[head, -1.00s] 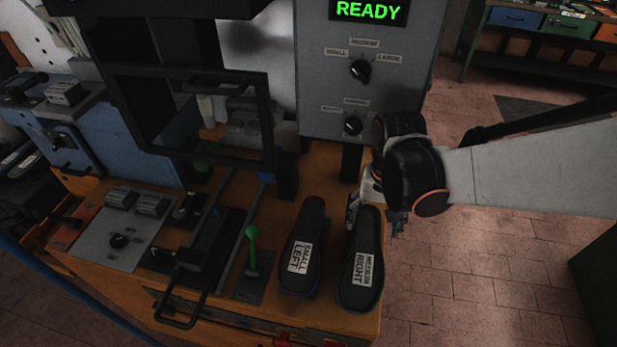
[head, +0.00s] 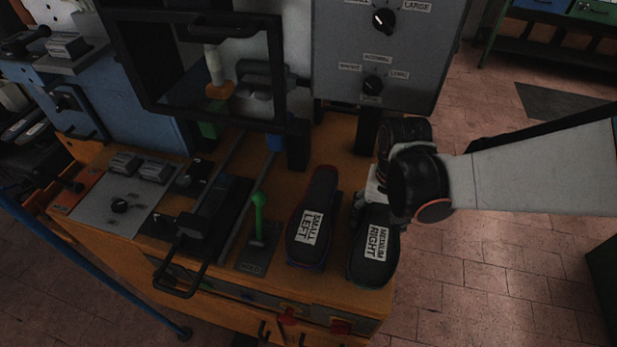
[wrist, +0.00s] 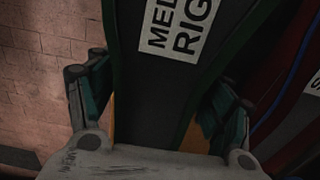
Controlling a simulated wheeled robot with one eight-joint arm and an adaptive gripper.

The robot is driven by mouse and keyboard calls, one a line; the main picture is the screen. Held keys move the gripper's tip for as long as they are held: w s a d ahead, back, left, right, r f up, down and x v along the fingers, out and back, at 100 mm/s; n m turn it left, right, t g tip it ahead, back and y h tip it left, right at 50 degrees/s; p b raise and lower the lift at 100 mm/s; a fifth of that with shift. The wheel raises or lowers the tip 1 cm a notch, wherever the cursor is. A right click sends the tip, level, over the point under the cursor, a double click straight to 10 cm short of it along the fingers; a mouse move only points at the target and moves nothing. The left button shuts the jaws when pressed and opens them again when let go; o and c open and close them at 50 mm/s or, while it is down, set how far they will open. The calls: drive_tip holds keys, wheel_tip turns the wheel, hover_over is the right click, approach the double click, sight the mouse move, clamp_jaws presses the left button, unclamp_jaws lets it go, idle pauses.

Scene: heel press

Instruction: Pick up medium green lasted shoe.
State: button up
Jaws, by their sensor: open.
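The medium shoe (head: 373,257) lies sole up on the right end of the orange bench, with a white label reading "MEDIUM RIGHT". In the wrist view the same shoe (wrist: 181,93) shows a dark sole with green edges. My gripper (wrist: 160,110) is open, with one finger on each side of this shoe; I cannot tell whether they touch it. In the head view my gripper (head: 362,208) is at the shoe's far end, partly hidden by my wrist. A shoe labelled "SMALL LEFT" (head: 312,222) lies just left of it, with a reddish edge.
The grey control box (head: 345,65) with knobs stands behind the shoes. A green lever (head: 258,217) and a black-framed press guard (head: 285,90) are to the left. The bench (head: 345,293) ends just right of the medium shoe, above open tiled floor.

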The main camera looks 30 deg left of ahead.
drive_tip(key=shift+w, duration=0.1)
drive_tip(key=c, duration=1.4)
